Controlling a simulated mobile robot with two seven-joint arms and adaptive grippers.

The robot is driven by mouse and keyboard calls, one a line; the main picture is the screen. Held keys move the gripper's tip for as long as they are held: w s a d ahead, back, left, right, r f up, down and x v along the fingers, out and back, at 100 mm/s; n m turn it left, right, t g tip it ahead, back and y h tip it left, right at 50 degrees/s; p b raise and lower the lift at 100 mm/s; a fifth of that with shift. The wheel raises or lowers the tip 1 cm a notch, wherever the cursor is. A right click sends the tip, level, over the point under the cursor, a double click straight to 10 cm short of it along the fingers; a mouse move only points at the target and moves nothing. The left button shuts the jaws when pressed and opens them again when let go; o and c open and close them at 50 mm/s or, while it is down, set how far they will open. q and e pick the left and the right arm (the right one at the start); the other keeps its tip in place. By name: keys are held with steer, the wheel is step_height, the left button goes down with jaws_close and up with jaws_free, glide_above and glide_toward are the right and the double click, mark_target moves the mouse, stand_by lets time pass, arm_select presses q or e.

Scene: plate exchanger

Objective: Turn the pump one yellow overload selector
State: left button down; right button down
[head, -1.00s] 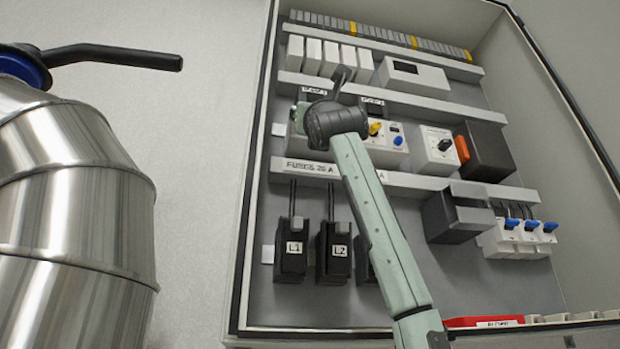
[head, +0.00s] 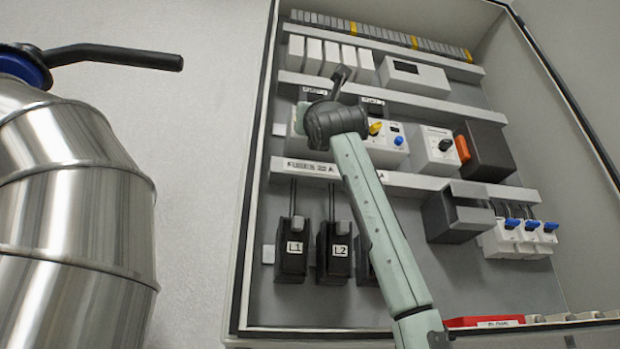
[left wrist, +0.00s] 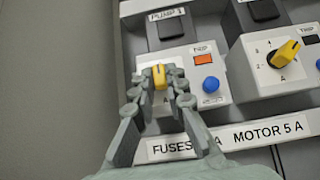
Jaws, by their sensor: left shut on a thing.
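The pump one overload relay (left wrist: 219,95) is a white block under the PUMP 1 label in the left wrist view, with a blue button and an orange trip window. Its yellow selector (left wrist: 159,76) sits between the fingertips of my left gripper (left wrist: 160,86), which is shut on it. The selector points roughly straight up in that view. In the head view my left arm and gripper (head: 322,122) cover most of this relay, and the selector is hidden there. My right gripper is in neither view.
A second relay with its own yellow selector (left wrist: 285,54) stands just to the right. A label strip (left wrist: 235,136) runs below both relays. The open cabinet (head: 250,230) also holds black fuse holders (head: 292,250) and blue-topped switches (head: 530,226). A steel vessel (head: 70,190) stands at the left.

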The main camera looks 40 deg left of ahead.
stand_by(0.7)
arm_select(q)
steer(key=c, duration=1.4)
jaws_free()
steer(key=shift+c, duration=0.2)
steer(key=v, duration=1.2)
